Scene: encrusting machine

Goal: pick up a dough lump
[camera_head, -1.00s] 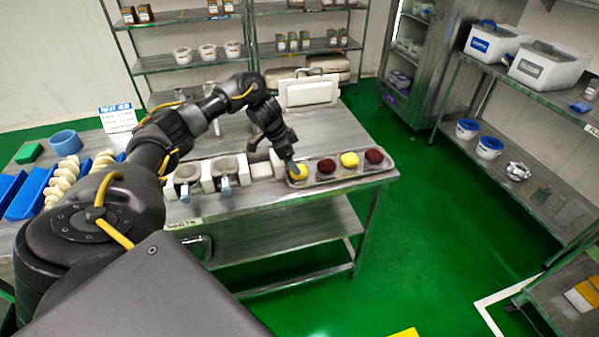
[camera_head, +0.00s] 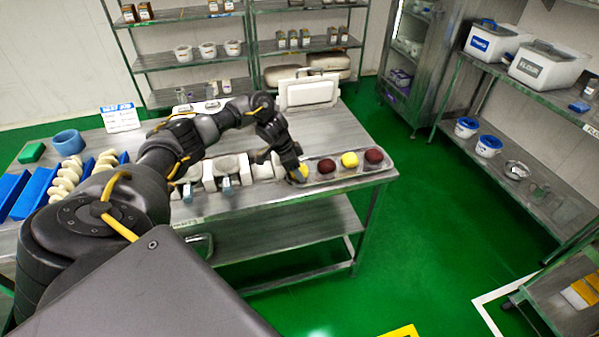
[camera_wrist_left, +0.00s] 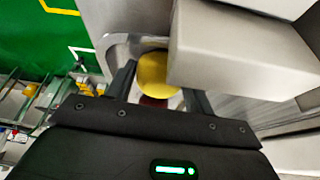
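A metal tray (camera_head: 388,169) at the right end of the table holds a row of round dough lumps. They alternate yellow and dark red. The nearest yellow dough lump (camera_head: 304,171) is partly hidden by my left gripper (camera_head: 298,177), which is at the tray's left end. In the left wrist view, a yellow dough lump (camera_wrist_left: 157,72) lies between the two spread fingers of my left gripper (camera_wrist_left: 161,88). The gripper looks open, with no clear grip on the lump. A dark red lump (camera_wrist_left: 152,101) shows just behind it. My right gripper is not in view.
A pale block (camera_wrist_left: 240,55) stands close beside the tray in the left wrist view. Blue trays with pale pieces (camera_head: 68,180) lie at the left.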

